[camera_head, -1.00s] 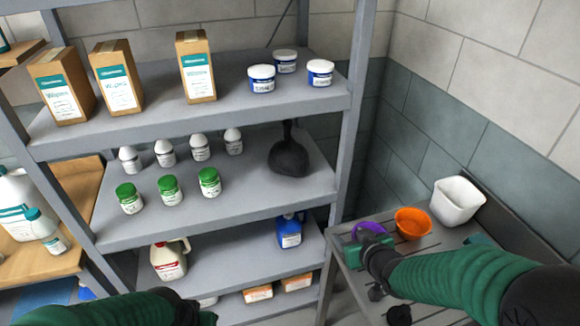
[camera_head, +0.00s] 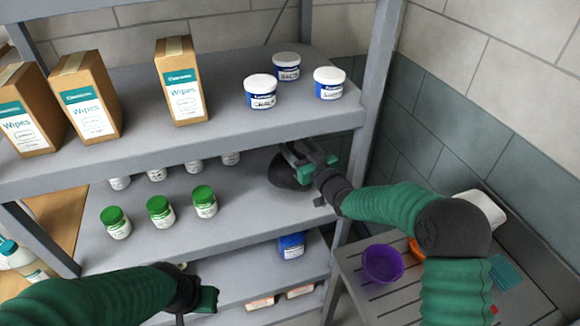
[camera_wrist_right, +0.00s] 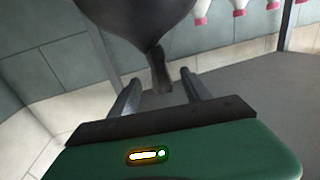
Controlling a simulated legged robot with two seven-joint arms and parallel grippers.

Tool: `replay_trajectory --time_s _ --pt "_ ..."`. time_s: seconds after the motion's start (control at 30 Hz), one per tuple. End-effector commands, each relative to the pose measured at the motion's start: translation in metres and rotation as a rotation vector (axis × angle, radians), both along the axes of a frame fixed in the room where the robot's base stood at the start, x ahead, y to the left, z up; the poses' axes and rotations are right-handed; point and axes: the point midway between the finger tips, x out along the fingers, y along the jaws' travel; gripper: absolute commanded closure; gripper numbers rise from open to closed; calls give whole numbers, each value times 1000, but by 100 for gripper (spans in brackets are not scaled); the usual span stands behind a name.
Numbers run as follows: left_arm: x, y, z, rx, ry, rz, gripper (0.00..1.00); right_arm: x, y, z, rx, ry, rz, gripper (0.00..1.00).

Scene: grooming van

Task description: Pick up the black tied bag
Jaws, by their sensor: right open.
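The black tied bag (camera_head: 283,173) stands on the middle shelf of the rack, near its right end. My right gripper (camera_head: 304,160) is at the bag's top and hides its neck in the head view. In the right wrist view the bag (camera_wrist_right: 135,18) hangs down from the top edge, and its tied neck (camera_wrist_right: 159,68) reaches between the two fingers of my open right gripper (camera_wrist_right: 162,92). Whether a finger touches the neck I cannot tell. My left gripper (camera_head: 203,299) is low at the front of the rack, away from the bag; its jaws are unclear.
The upper shelf (camera_head: 225,130) passes close above my right gripper. Green-capped jars (camera_head: 160,211) and white bottles stand left of the bag. A rack post (camera_head: 366,110) is just right of it. A slatted table (camera_head: 365,290) with a purple bowl (camera_head: 383,264) is lower right.

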Motion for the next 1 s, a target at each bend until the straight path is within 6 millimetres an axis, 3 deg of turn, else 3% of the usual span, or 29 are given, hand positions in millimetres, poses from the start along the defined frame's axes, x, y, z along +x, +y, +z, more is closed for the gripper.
replay_trajectory --time_s 0.07,0.2,0.43,0.87,1.0 --pt "0 0 10 0 -1 0 100 13 9 3 1 0 1 44" --pt "0 0 12 0 -1 0 100 29 17 1 1 0 0 44" --pt "0 0 11 0 -1 0 100 31 18 0 0 0 0 44" --pt "0 0 11 0 -1 0 100 31 17 0 0 0 0 99" --pt "0 0 11 0 -1 0 100 31 17 0 0 0 -1 100"
